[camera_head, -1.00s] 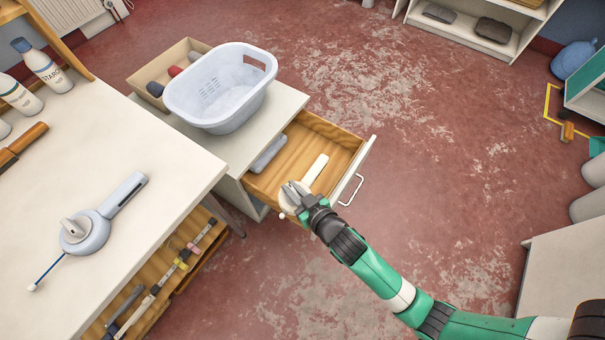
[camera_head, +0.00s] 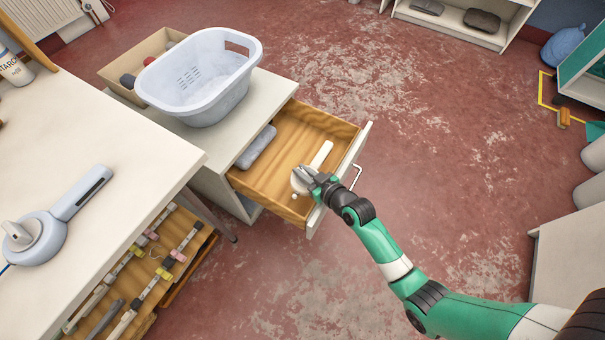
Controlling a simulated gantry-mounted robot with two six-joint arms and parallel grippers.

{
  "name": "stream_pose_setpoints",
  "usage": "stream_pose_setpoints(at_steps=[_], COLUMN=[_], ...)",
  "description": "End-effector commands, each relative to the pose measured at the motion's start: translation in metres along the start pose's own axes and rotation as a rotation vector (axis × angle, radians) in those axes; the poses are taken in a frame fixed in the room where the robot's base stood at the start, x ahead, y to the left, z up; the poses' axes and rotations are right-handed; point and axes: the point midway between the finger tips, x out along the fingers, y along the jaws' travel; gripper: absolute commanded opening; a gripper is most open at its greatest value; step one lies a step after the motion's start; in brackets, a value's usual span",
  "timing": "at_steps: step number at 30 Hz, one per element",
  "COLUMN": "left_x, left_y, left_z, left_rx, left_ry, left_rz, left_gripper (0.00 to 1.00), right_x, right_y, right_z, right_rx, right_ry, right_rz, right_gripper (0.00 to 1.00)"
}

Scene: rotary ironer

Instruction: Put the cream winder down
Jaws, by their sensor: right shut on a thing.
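The cream winder (camera_head: 321,156) is a pale piece with a round body and a straight handle. It is at the open wooden drawer (camera_head: 285,150), near the drawer's front right corner. My right gripper (camera_head: 308,178) is shut on its round end, with the handle pointing up and right over the drawer. I cannot tell whether the winder touches the drawer floor. My left gripper is not in view.
A grey block (camera_head: 257,147) lies in the drawer's left side. A pale laundry basket (camera_head: 200,80) stands on the cabinet top, beside a cardboard box (camera_head: 122,68).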

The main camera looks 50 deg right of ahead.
Motion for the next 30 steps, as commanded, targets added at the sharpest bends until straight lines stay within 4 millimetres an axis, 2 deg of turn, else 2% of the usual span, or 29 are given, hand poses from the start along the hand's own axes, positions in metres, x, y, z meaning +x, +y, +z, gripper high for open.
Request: stream_pose_setpoints(at_steps=[4, 19, 20, 24, 30], left_x=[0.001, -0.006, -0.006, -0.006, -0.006], left_y=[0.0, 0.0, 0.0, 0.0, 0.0], left_z=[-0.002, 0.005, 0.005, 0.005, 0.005], left_rx=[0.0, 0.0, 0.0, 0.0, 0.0], left_ry=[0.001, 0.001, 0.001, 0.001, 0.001], left_rz=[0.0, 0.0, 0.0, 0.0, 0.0], left_gripper=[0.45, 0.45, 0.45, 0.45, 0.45], right_x=[-0.001, 0.004, 0.004, 0.004, 0.004], right_y=[0.0, 0.0, 0.0, 0.0, 0.0], right_z=[-0.003, 0.008, 0.009, 0.008, 0.009], right_rx=[0.0, 0.0, 0.0, 0.0, 0.0], right_ry=[0.002, 0.002, 0.001, 0.001, 0.001], right_rz=[0.0, 0.0, 0.0, 0.0, 0.0], right_gripper=[0.0, 0.0, 0.21, 0.46, 0.46])
